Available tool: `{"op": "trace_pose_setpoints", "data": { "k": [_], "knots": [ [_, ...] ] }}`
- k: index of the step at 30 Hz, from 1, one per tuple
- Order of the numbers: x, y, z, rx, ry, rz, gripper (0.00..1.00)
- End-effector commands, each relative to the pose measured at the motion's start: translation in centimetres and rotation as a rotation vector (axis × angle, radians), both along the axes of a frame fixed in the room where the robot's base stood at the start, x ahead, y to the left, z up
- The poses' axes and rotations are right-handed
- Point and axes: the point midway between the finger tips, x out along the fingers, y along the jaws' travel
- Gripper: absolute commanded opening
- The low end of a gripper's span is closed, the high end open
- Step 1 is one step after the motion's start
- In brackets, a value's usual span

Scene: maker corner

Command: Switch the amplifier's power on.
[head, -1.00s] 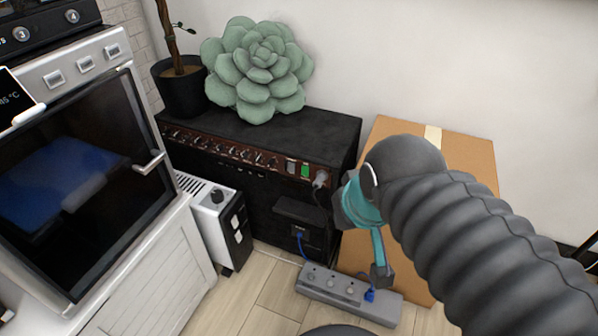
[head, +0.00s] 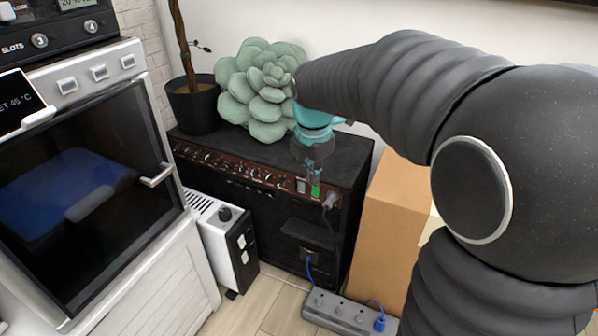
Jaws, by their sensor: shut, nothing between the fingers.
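The amplifier (head: 258,212) is a black box with a brown-red front panel and a row of knobs. At the panel's right end are a pale grey switch (head: 301,186) and a green switch (head: 315,191). A grey plug with a dark cable (head: 329,200) sits just right of them. My gripper (head: 314,182) is shut and empty, pointing down in front of the panel's right end. Its fingertips overlap the green switch in the picture and partly hide it. I cannot tell whether they touch it.
A green succulent (head: 262,90) and a potted plant (head: 193,105) stand on the amplifier. A white heater (head: 222,243) stands in front, left. A power strip (head: 347,314) with a blue plug lies on the floor. A cardboard box (head: 388,215) stands right. An oven-like machine (head: 85,180) fills the left.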

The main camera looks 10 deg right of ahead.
Motion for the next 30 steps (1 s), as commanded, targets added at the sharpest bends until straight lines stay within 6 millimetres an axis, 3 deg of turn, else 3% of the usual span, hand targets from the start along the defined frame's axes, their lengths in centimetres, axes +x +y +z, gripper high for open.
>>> {"op": "trace_pose_setpoints", "data": {
  "k": [3, 9, 23, 30],
  "knots": [
    [2.5, 0.4, -2.0, -0.04, 0.047, 0.208, 0.0],
    [4.5, 0.7, -3.5, -0.075, 0.089, 0.413, 0.0],
    [4.9, 0.8, -3.8, -0.08, 0.096, 0.453, 0.0],
    [5.0, 0.6, -6.4, -0.079, 0.099, 0.451, 0.0]
  ]
}}
